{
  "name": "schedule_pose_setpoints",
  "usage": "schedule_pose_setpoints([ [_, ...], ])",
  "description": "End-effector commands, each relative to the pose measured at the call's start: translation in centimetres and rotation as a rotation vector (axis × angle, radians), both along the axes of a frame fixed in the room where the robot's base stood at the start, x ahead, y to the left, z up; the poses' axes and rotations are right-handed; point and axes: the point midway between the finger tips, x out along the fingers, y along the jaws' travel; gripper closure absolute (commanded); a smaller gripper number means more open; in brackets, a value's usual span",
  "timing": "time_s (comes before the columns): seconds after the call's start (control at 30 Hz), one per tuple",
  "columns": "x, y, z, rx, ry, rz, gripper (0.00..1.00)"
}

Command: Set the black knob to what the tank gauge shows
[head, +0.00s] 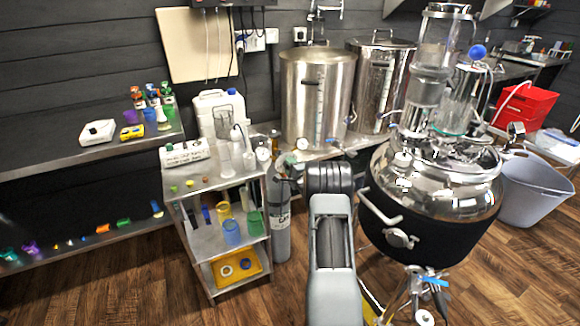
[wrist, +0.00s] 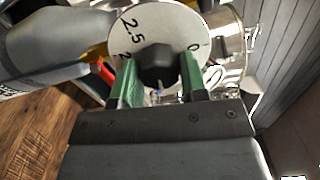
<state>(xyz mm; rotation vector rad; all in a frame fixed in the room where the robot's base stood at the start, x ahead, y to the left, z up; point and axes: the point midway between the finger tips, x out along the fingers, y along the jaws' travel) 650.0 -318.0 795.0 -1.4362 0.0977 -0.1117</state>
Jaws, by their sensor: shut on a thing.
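In the wrist view, the black knob (wrist: 157,63) sits at the middle of a round white dial plate (wrist: 180,25). The plate's marks 2.5, a partly covered 2, and 0 show. My gripper (wrist: 160,82) has its green fingers on either side of the knob and is shut on it. A small pale blue mark shows below the knob between the fingers. In the head view, my arm hides the gripper and knob. Small white round gauges show near the grey gas cylinder (head: 281,225), one at left (head: 262,153) and one at right (head: 302,143). Their readings are too small to tell.
A steel shelf cart (head: 225,180) stands left of the cylinder. A large steel kettle (head: 432,185) with a black jacket stands close right of my arm. Steel pots (head: 315,85) stand behind. A grey tub (head: 535,190) is at right. Wooden floor is clear at left front.

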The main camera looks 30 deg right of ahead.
Motion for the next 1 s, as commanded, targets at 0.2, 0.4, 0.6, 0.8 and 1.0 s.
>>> schedule_pose_setpoints([
  [0.2, 0.00, -0.03, 0.02, 0.037, -0.005, -0.001, 0.84],
  [0.4, 0.00, -0.03, 0.00, 0.044, -0.006, -0.001, 0.84],
  [0.6, 0.00, -0.03, 0.00, 0.043, -0.006, -0.001, 0.84],
  [0.8, 0.00, -0.02, 0.00, 0.043, -0.006, -0.001, 0.45],
  [1.0, 0.01, 0.01, -0.01, 0.042, -0.006, 0.000, 0.36],
])
